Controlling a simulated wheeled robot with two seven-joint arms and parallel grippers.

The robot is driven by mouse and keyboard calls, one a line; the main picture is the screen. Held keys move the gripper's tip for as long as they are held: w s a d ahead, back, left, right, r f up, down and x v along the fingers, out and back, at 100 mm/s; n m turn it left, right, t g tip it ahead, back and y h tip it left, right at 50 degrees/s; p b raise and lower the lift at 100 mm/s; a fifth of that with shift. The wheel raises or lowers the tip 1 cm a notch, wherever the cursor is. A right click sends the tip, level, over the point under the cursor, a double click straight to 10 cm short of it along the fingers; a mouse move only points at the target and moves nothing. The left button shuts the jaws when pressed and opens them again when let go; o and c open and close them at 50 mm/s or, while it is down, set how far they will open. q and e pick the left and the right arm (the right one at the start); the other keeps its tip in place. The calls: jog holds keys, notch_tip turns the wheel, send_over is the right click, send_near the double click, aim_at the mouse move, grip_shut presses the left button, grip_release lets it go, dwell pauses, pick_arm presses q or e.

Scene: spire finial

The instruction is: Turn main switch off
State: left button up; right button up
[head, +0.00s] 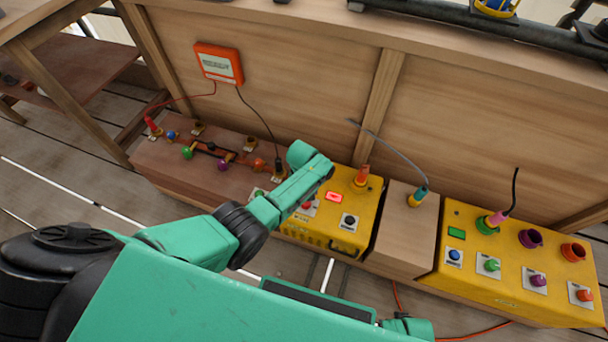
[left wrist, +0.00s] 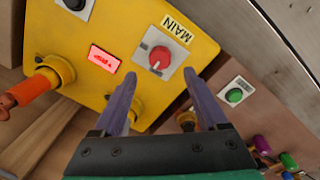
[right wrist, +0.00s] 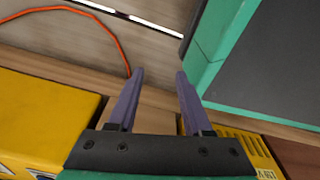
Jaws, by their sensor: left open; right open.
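The main switch is a red knob (left wrist: 159,58) on a pale square plate beside a "MAIN" label (left wrist: 177,28), on a yellow box (left wrist: 120,20). In the head view the knob (head: 307,205) is partly covered by my left arm. My left gripper (left wrist: 160,75) is open and empty. Its fingertips lie on either side of the knob in the left wrist view, apparently short of it; the exact gap is unclear. A red lit display (left wrist: 104,59) is beside the switch. My right gripper (right wrist: 160,73) is open and empty, away from the switch.
An orange plug (head: 362,174) stands on the yellow box. A green button (left wrist: 235,95) is on the neighbouring brown box (head: 160,160). A second yellow box (head: 480,285) with several knobs is at right. An orange cable (right wrist: 115,30) lies near my right gripper.

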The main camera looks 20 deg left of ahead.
aim_at(304, 203)
pick_arm(q)
notch_tip(304, 203, up, 8)
jog(key=p, duration=0.3)
jog(key=shift+a+p, duration=0.15)
jog(key=shift+p, duration=0.2)
pick_arm(e)
jog(key=s+d, duration=0.1)
jog(key=s, duration=0.6)
jog(key=shift+s+d+r, duration=0.2)
jog(key=shift+d+r, duration=0.05)
jog(key=shift+r, duration=0.05)
pick_arm(q)
jog(key=shift+s+r, duration=0.1)
